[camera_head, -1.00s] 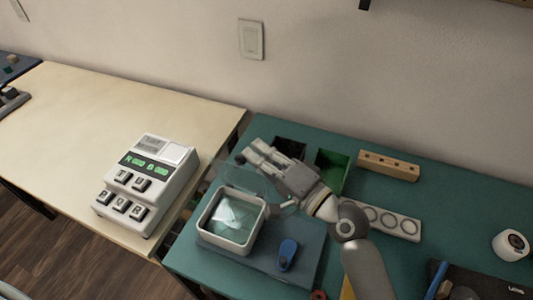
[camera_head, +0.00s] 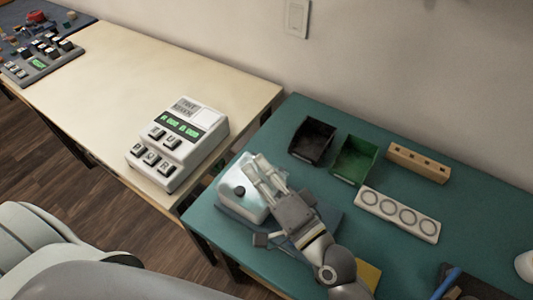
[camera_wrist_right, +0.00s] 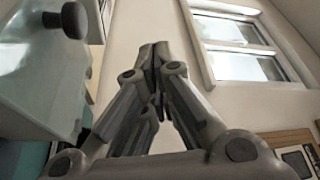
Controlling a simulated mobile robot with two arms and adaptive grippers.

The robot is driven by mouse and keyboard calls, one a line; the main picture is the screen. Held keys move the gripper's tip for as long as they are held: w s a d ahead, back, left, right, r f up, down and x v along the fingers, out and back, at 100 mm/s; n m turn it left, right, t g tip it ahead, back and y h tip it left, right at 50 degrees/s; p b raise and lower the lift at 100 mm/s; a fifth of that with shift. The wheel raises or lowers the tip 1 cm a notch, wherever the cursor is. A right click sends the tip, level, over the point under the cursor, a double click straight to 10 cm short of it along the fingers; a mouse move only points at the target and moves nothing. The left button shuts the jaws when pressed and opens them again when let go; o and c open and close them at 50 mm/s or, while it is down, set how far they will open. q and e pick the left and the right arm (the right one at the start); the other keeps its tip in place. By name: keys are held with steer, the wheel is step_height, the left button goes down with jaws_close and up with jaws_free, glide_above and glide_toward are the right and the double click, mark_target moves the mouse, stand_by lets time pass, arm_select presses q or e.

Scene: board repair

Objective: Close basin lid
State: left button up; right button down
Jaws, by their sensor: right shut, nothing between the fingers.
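The white basin (camera_head: 238,207) sits on a dark mat at the left end of the green table. Its clear lid (camera_head: 234,178) with a black knob (camera_head: 239,190) lies over the basin's top; I cannot tell whether its edge is fully seated. The lid (camera_wrist_right: 38,75) and knob (camera_wrist_right: 75,19) also show at the left of the right wrist view. My right gripper (camera_head: 258,164) is shut and empty, with its fingers beside the knob and over the basin's right side. Its shut fingertips (camera_wrist_right: 155,52) show in the right wrist view. My left gripper is not in view.
A black bin (camera_head: 312,141) and a green bin (camera_head: 354,160) stand behind the gripper. A wooden block (camera_head: 418,162) and a white strip with rings (camera_head: 398,214) lie to the right. A keypad device (camera_head: 178,143) stands on the cream table to the left.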

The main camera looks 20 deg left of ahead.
mark_target(253, 201)
steer(key=shift+s+a+f+b, duration=0.2)
steer(key=shift+s+f+b, duration=0.1)
steer(key=shift+s+f, duration=0.7)
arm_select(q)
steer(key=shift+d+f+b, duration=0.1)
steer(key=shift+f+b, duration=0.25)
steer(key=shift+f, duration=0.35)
arm_select(e)
steer(key=shift+s+a+f, duration=0.1)
steer(key=shift+s+f, duration=0.1)
steer(key=shift+f, duration=0.35)
steer(key=shift+s+f, duration=0.15)
steer(key=shift+f, duration=0.35)
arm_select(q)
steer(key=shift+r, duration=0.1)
arm_select(e)
steer(key=shift+r, duration=0.1)
